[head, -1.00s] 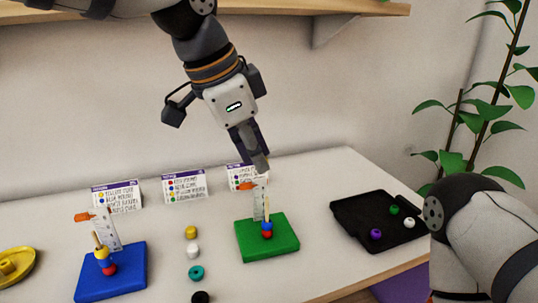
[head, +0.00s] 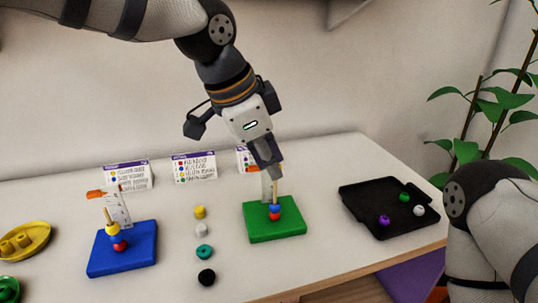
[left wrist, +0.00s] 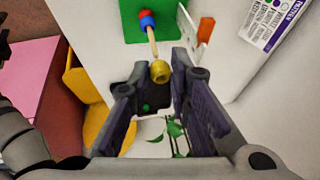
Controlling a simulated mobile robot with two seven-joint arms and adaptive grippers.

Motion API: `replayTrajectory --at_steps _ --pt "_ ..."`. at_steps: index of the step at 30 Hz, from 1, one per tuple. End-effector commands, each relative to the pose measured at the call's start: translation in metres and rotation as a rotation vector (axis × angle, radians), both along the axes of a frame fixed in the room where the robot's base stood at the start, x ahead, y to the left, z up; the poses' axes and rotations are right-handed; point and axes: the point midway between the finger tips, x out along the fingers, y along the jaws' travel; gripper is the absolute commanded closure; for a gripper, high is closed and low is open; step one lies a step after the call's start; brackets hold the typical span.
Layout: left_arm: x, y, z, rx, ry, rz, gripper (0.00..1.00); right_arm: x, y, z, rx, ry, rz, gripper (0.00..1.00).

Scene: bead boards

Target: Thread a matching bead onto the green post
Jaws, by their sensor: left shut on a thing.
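The green board (head: 285,230) stands mid-table. Its light wooden post (head: 275,190) carries a red bead (head: 275,216) with a blue bead (head: 275,208) above it. My left gripper (head: 272,174) is directly over the post's top. In the left wrist view, its fingers (left wrist: 160,80) are shut on a yellow bead (left wrist: 159,71), at the near end of the post (left wrist: 152,42). I cannot tell whether the post's tip has entered the hole. The head view hides the held bead. My right arm shows at the right edge, its gripper out of frame.
A white upright piece (head: 266,188) stands close behind the post, and its orange tab (left wrist: 206,29) shows in the wrist view. Loose yellow (head: 200,212), white, teal and black beads lie left. A black tray (head: 362,212) with beads is right; a blue board (head: 138,255) is left.

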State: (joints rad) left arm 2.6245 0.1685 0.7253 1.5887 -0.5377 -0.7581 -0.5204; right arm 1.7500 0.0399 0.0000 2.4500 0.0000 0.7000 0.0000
Motion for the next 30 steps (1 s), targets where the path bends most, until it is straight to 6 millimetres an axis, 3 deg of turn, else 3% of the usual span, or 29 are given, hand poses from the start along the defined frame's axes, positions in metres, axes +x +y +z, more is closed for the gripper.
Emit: replayTrajectory --at_steps 30 --pt "0.000 0.000 -0.012 0.000 0.000 0.000 0.93 0.000 0.000 0.000 0.000 0.000 0.000 0.60"
